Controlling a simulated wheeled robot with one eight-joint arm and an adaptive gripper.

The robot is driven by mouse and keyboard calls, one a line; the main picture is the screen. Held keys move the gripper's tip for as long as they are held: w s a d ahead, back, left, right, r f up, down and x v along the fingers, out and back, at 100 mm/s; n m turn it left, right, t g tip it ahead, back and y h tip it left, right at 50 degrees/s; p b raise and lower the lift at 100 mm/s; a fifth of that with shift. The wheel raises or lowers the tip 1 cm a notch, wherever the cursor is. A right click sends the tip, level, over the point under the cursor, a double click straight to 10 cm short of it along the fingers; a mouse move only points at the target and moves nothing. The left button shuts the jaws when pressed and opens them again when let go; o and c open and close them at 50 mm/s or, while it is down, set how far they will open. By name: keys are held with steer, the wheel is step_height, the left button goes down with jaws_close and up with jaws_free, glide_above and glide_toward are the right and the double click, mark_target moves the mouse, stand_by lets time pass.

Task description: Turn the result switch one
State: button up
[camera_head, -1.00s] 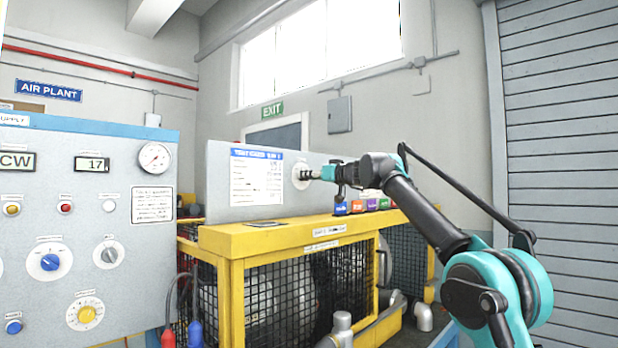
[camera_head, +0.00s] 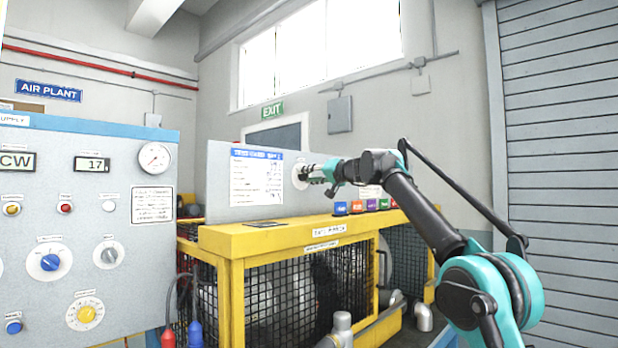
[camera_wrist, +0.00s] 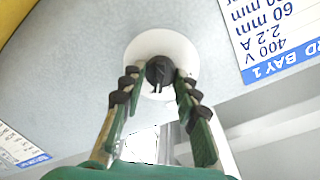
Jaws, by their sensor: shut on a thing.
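The switch is a black knob (camera_wrist: 159,69) on a round white plate (camera_wrist: 152,42), set in the grey upright panel (camera_head: 218,182) behind the yellow cage. The white plate also shows in the head view (camera_head: 297,184), where the knob is mostly hidden by my gripper (camera_head: 307,174). My gripper reaches the panel from the right. In the wrist view, the dark fingertips of my gripper (camera_wrist: 159,80) sit on both sides of the knob and are shut on it. The knob's pointer mark cannot be made out clearly.
A yellow-framed mesh cage (camera_head: 270,238) stands below the switch. Several coloured blocks (camera_head: 358,206) sit on its top, under my arm. A printed label (camera_head: 256,178) is left of the switch. A control panel (camera_head: 120,255) with dials and a gauge fills the left.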

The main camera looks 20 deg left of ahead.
steer(key=shift+m, duration=0.7)
steer(key=o, duration=1.2)
steer(key=shift+c, duration=0.2)
steer(key=shift+d, duration=0.15)
steer(key=v, duration=1.1)
steer(key=shift+d, duration=0.35)
steer(key=shift+s, duration=0.1)
